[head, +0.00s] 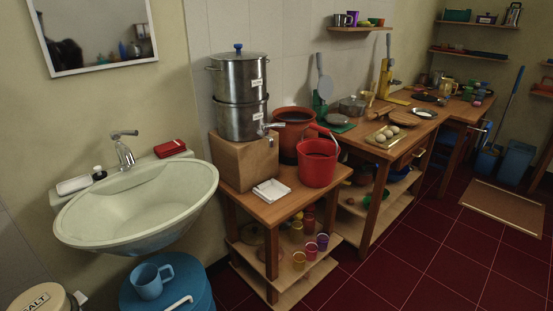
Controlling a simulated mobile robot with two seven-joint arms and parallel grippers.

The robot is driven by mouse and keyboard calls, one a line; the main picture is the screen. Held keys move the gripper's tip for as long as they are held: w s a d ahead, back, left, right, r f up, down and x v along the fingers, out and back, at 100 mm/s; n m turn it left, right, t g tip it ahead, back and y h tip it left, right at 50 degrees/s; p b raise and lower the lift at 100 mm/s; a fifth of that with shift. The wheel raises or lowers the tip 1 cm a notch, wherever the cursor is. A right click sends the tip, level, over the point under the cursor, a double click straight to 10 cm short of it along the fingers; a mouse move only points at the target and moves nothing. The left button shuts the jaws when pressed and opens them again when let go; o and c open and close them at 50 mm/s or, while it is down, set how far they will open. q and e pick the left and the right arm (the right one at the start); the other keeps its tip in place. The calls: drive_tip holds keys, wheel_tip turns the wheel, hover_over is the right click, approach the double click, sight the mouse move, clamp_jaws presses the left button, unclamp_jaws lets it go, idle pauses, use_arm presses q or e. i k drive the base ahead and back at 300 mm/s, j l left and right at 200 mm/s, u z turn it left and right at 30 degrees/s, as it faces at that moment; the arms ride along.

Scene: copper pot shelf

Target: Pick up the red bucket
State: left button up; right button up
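The red bucket (317,166) stands upright on the small wooden table (258,209), near its right side. The bucket looks open at the top, with a dark inside. A larger orange-red pot (291,127) stands just behind and to the left of it. Neither of my grippers is in view.
A steel water dispenser (240,99) stands on a wooden box left of the bucket, its tap pointing toward it. White napkins (271,190) lie at the table's front. A sink (138,206) is at left. Red tiled floor (413,252) is clear in front.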

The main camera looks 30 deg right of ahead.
sight(317, 154)
drive_tip(key=l+u, duration=0.6)
drive_tip(key=l, duration=0.2)
drive_tip(key=l+u, duration=0.3)
drive_tip(key=l, duration=1.1)
drive_tip(key=k+l+u, duration=0.1)
drive_tip(key=l, duration=0.4)
drive_tip(key=k+l, duration=0.1)
drive_tip(key=l, duration=0.45)
drive_tip(key=k+l, duration=0.1)
drive_tip(key=l, duration=0.4)
drive_tip(key=l+u, duration=0.1)
drive_tip(key=l, duration=0.45)
drive_tip(key=k, duration=0.05)
